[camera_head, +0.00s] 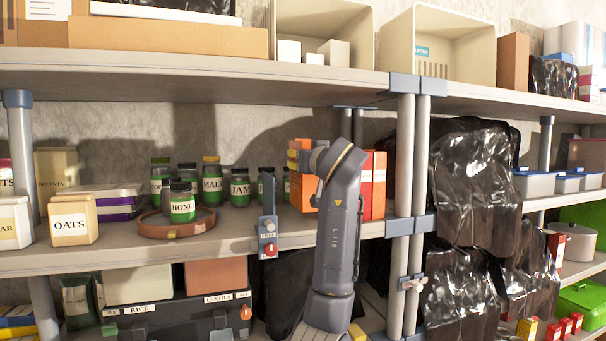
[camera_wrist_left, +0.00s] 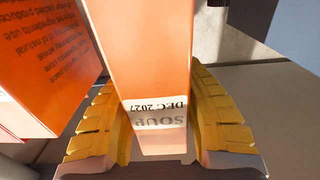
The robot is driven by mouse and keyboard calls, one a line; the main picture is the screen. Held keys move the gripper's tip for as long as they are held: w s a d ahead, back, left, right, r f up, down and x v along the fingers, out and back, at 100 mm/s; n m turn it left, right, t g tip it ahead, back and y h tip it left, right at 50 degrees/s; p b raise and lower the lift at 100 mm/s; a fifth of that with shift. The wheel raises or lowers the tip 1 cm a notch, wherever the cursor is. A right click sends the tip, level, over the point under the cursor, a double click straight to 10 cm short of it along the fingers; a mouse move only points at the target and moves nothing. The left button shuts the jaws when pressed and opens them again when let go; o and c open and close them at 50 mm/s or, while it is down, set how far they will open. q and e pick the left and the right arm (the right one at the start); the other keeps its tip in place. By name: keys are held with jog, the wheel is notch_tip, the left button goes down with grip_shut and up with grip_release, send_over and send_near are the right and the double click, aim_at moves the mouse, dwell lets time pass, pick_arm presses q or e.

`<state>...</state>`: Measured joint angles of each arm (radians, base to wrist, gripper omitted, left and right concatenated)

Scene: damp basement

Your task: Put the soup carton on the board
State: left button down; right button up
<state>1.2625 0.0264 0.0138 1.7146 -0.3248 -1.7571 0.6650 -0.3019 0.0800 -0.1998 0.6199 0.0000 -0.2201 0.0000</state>
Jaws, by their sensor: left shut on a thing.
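The soup carton is an orange box with a white label reading SOUP and DEC 2027, seen upside down in the left wrist view (camera_wrist_left: 143,60). My left gripper (camera_wrist_left: 160,125) is shut on it, with one yellow finger on each side. In the head view the left gripper (camera_head: 303,157) is at the middle shelf, partly hidden by my grey arm. An orange patch below it (camera_head: 308,192) appears to be the carton. Whether the carton touches the shelf board (camera_head: 240,243) is unclear. No separate flat board is clearly visible. My right gripper is not in view.
More orange cartons (camera_head: 374,180) stand right behind my arm; one is close beside the held carton in the wrist view (camera_wrist_left: 45,60). Several dark jars (camera_head: 211,182) and a round brown tray (camera_head: 160,230) are to the left. A shelf post (camera_head: 404,170) stands at the right.

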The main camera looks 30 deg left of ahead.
pick_arm(q)
jog(key=shift+f, duration=1.9)
jog(key=c, duration=0.9)
grip_release()
jog(key=shift+c, duration=0.2)
jog(key=shift+d, duration=0.15)
jog(key=v, duration=1.1)
jog(key=shift+s+d, duration=0.25)
jog(key=shift+s, duration=0.1)
